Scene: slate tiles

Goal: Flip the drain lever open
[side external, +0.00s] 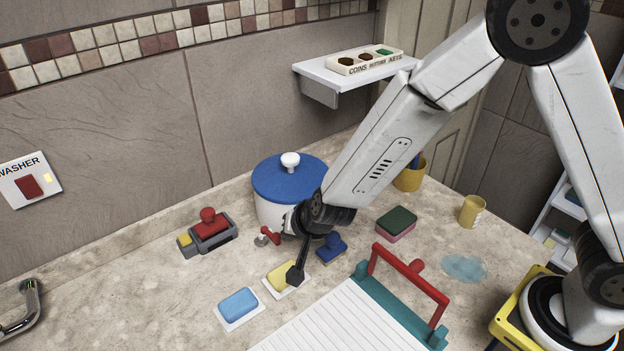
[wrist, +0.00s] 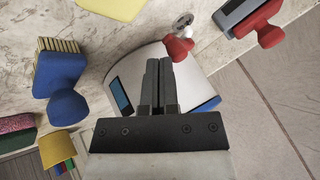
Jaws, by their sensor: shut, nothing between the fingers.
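The drain lever, a small red-handled lever (side external: 271,235) on a metal fitting, is at the front left of a white pot with a blue lid (side external: 285,180). In the wrist view the red handle (wrist: 179,48) is just beyond and slightly right of my fingertips, with its metal fitting (wrist: 183,22) behind it. My gripper (side external: 294,277) points down, shut and empty, in front of the lever in the side view. Its fingertips (wrist: 159,64) appear close to the handle but apart from it. The pot's pale wall shows beside the fingers.
A yellow sponge (side external: 278,273) is by my fingertips in the side view, with a blue sponge (side external: 238,305) farther left. A blue-handled brush (side external: 331,248) is to the right. A red-knobbed grey device (side external: 209,232) stands left of the lever. A teal-and-red holder (side external: 410,285) is at front right.

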